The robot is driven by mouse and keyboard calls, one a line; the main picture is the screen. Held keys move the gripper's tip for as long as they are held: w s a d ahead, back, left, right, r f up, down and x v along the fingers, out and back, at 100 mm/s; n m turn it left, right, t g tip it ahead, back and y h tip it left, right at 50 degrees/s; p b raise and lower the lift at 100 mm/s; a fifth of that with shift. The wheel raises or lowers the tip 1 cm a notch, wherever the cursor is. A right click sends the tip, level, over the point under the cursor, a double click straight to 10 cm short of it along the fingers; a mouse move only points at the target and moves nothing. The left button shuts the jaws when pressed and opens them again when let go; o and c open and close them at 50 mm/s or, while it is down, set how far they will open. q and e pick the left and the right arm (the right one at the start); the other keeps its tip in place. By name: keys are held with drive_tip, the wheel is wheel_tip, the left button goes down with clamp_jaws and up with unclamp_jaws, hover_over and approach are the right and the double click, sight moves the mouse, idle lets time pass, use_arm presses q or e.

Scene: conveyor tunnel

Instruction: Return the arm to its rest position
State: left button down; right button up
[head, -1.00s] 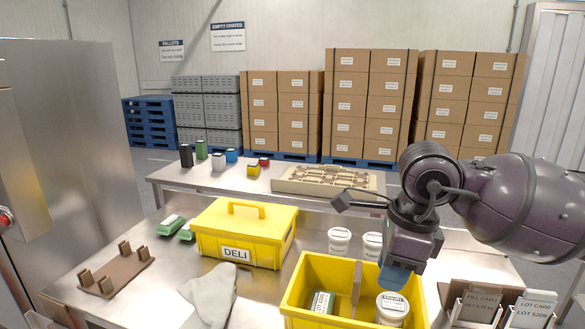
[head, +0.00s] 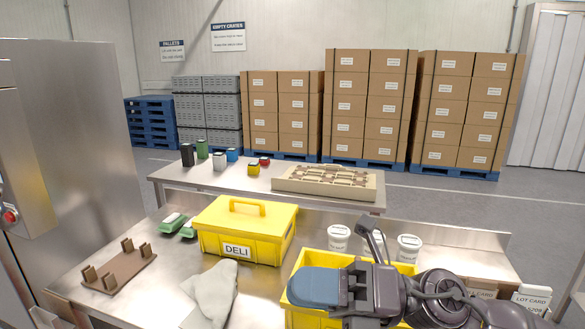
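My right arm (head: 440,300) comes in from the lower right and lies low across the front of the picture. Its gripper (head: 312,288), with a blue fingertip part, points left over the open yellow crate (head: 330,262) and hides most of the crate's inside. I see the gripper from one side, so the gap between its fingers does not show. I see nothing held in it. Whether it touches the crate's rim I cannot tell. My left gripper is not in view.
White tubs (head: 338,238) stand behind the crate. A closed yellow DELI box (head: 240,222), a grey cloth (head: 212,292), green packs (head: 174,222) and a brown rack (head: 118,268) lie left. Lot cards (head: 530,298) stand at right, partly hidden. A second table holds a beige fixture (head: 322,182).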

drive_tip(key=w+d+m+t, duration=0.4)
drive_tip(key=d+m+t, duration=0.1)
drive_tip(key=m+t, duration=0.75)
drive_tip(key=w+d+f+m+t+h, duration=0.1)
drive_tip(key=d+f+m+t+h, duration=0.2)
drive_tip(key=d+f+m+h, duration=0.6)
drive_tip(key=w+d+f+m+t+h, duration=0.1)
drive_tip(key=d+f+m+t+h, duration=0.35)
drive_tip(key=m+h, duration=0.75)
drive_tip(key=s+d+f+m+g+h, duration=0.1)
drive_tip(key=s+d+f+m+g, duration=0.6)
drive_tip(key=f, duration=0.4)
drive_tip(key=s+f+m+g, duration=0.1)
drive_tip(key=s+f+g, duration=0.35)
drive_tip(key=s, duration=0.35)
drive_tip(key=s+f+m+g, duration=0.2)
drive_tip(key=s+f+g, duration=0.25)
drive_tip(key=s, duration=0.35)
drive_tip(key=w+f+t+y, duration=0.1)
drive_tip(key=w+f+t, duration=0.6)
drive_tip(key=f, duration=0.3)
drive_tip(key=shift+w+n+t, duration=0.3)
drive_tip(key=shift+n+t, duration=0.15)
drive_tip(key=shift+t, duration=0.15)
drive_tip(key=shift+d, duration=0.1)
